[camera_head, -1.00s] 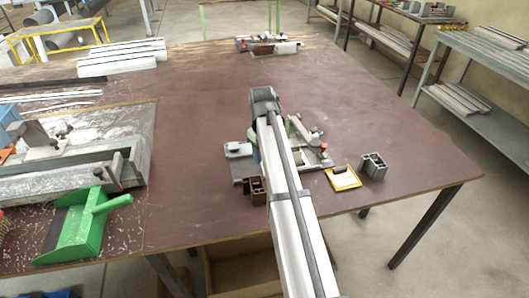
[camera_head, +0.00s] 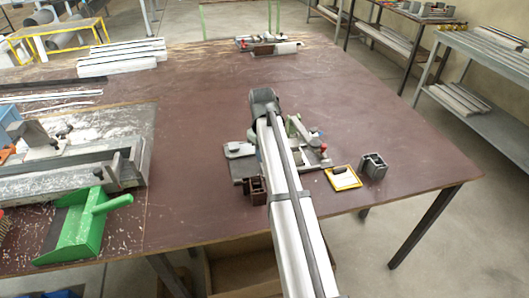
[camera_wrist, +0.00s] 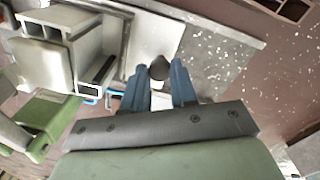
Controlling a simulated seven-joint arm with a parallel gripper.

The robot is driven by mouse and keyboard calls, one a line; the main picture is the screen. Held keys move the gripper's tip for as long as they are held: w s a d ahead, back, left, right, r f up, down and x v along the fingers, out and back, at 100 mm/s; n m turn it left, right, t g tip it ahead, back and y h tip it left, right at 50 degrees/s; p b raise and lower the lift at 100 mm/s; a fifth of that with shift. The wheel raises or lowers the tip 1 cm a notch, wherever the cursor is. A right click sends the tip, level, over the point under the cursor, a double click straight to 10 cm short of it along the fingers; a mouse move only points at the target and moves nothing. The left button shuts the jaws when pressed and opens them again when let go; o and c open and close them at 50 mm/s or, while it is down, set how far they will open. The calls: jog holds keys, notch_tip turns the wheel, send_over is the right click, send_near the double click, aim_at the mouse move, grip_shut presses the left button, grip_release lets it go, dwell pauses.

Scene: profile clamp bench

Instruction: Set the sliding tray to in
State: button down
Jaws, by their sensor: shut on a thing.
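In the wrist view, my gripper (camera_wrist: 160,82) has its two blue fingers closed about a dark round knob (camera_wrist: 158,68). The knob stands at the near end of a pale flat plate (camera_wrist: 155,35), which looks like the sliding tray. The plate lies over a grey speckled base (camera_wrist: 215,65). In the head view, the clamp fixture (camera_head: 240,150) sits on the brown table, and my arm covers its middle. The fingers, the knob and most of the tray are hidden there, so I cannot tell the tray's position from that view.
A brown hollow profile (camera_head: 256,190) stands in front of the fixture. A yellow-framed pad (camera_head: 343,178) and a grey profile block (camera_head: 374,166) are to its right. A green dustpan (camera_head: 80,228) lies at the left.

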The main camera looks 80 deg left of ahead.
jog(key=shift+w, duration=2.25)
jog(key=c, duration=0.9)
grip_release()
jog(key=shift+r, duration=0.1)
jog(key=r, duration=1.3)
jog(key=shift+s+d+r, duration=0.15)
jog(key=shift+s+r, duration=0.15)
jog(key=shift+r, duration=0.05)
jog(key=shift+d, duration=0.1)
